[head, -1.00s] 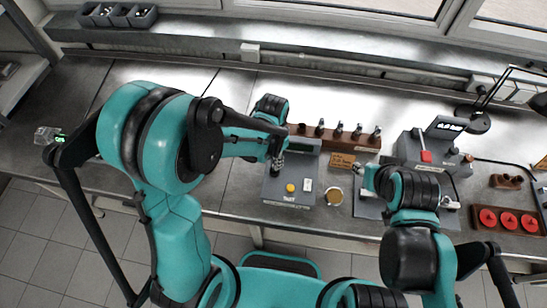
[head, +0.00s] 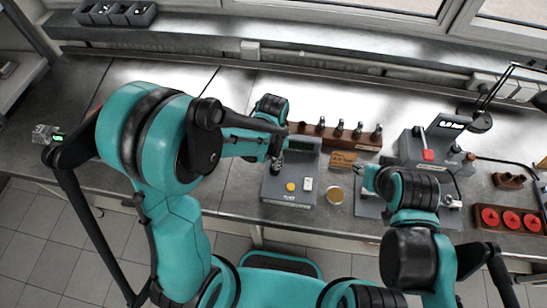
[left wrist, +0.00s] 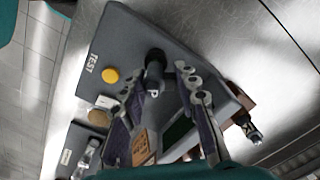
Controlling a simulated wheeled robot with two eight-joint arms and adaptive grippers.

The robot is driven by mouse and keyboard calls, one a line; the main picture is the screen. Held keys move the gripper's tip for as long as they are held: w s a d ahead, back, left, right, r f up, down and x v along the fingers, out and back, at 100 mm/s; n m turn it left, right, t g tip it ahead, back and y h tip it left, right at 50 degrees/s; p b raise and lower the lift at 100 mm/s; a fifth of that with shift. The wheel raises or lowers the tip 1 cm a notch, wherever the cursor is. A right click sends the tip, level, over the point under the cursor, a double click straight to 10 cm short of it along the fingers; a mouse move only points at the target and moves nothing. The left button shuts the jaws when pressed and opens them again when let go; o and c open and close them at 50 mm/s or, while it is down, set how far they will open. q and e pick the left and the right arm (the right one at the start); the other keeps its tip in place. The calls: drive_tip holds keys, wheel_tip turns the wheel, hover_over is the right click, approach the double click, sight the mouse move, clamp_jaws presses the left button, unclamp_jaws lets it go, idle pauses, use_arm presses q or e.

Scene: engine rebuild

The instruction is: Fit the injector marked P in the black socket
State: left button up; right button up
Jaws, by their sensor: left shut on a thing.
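My left gripper (head: 277,164) is shut on a dark injector (left wrist: 154,76) with a pale mark that looks like a P, in the left wrist view. It holds the injector over the left part of the grey test box (head: 272,188), which also shows in the left wrist view (left wrist: 130,32). A black part at the injector's far end looks like the socket on the box. I cannot tell whether the injector is seated in it. My right gripper (head: 364,172) hangs over a grey fixture to the right; its finger state is unclear.
A wooden rack (head: 362,144) with several injectors stands behind the test box. The box has a yellow button (head: 291,187) and a white switch (head: 308,184). A round brass-coloured dish (head: 335,195) and a wooden card (head: 343,160) lie beside it. Red discs (head: 510,218) sit far right.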

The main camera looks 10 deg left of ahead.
use_arm(q)
drive_tip(key=shift+f, duration=0.15)
idle(0.4)
drive_tip(key=shift+f+b, duration=0.2)
drive_tip(key=shift+b, duration=0.25)
drive_tip(key=shift+f+b, duration=0.55)
drive_tip(key=shift+b, duration=0.05)
idle(0.4)
drive_tip(key=o, duration=1.2)
drive_tip(key=shift+r, duration=0.15)
drive_tip(key=shift+r+p, duration=2.75)
drive_tip(key=shift+r, duration=0.9)
